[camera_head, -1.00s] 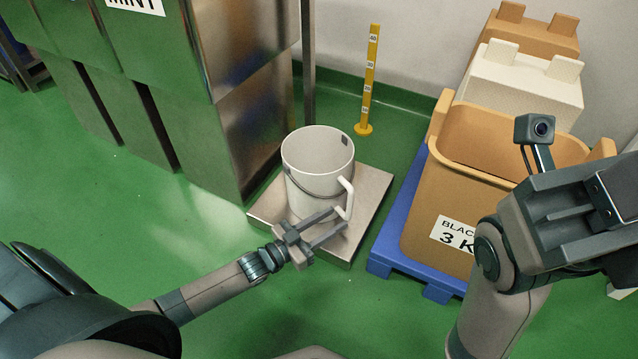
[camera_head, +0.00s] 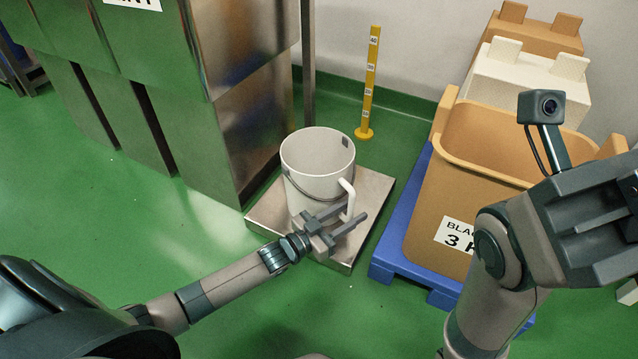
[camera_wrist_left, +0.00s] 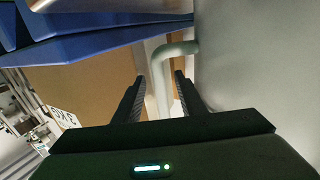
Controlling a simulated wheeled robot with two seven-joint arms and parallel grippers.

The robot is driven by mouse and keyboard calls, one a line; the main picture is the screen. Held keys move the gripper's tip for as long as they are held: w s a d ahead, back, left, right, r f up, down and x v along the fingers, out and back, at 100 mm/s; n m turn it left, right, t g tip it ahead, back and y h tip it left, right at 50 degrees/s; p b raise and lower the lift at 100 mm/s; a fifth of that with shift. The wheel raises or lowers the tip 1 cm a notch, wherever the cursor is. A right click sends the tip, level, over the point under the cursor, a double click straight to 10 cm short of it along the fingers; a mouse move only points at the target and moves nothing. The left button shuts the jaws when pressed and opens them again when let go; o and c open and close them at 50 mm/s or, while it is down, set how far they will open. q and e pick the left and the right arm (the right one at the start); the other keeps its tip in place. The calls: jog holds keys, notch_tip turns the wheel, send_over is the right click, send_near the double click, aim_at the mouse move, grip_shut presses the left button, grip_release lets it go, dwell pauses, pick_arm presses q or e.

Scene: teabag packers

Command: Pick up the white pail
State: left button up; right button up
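The white pail (camera_head: 313,170) stands upright on a low metal platform (camera_head: 375,193) in the head view. It has a thin wire bail and a white side handle (camera_head: 347,198) facing my left gripper. My left gripper (camera_head: 355,216) is at this handle, its fingers apart. In the left wrist view the handle (camera_wrist_left: 160,82) lies between the two open fingers (camera_wrist_left: 158,98), with a visible gap on each side. The pail wall (camera_wrist_left: 255,60) fills the right of that view. My right gripper (camera_head: 590,225) is at the right edge; its fingertips cannot be made out.
A tan bin (camera_head: 447,195) labelled BLACK stands on a blue pallet (camera_head: 397,225) right of the platform. A white bin (camera_head: 530,80) is behind it. Metal cabinets (camera_head: 235,100) stand left, and a yellow marked post (camera_head: 370,85) behind. Green floor is clear at front left.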

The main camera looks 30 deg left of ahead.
pick_arm(q)
jog(key=b+x, duration=0.2)
jog(key=shift+w+d+f, duration=0.15)
jog(key=shift+w+d, duration=0.05)
jog(key=shift+w, duration=0.15)
jog(key=shift+w+d+b, duration=0.3)
jog(key=shift+w+b, duration=0.1)
jog(key=shift+w, duration=0.2)
jog(key=shift+r, duration=0.2)
grip_shut()
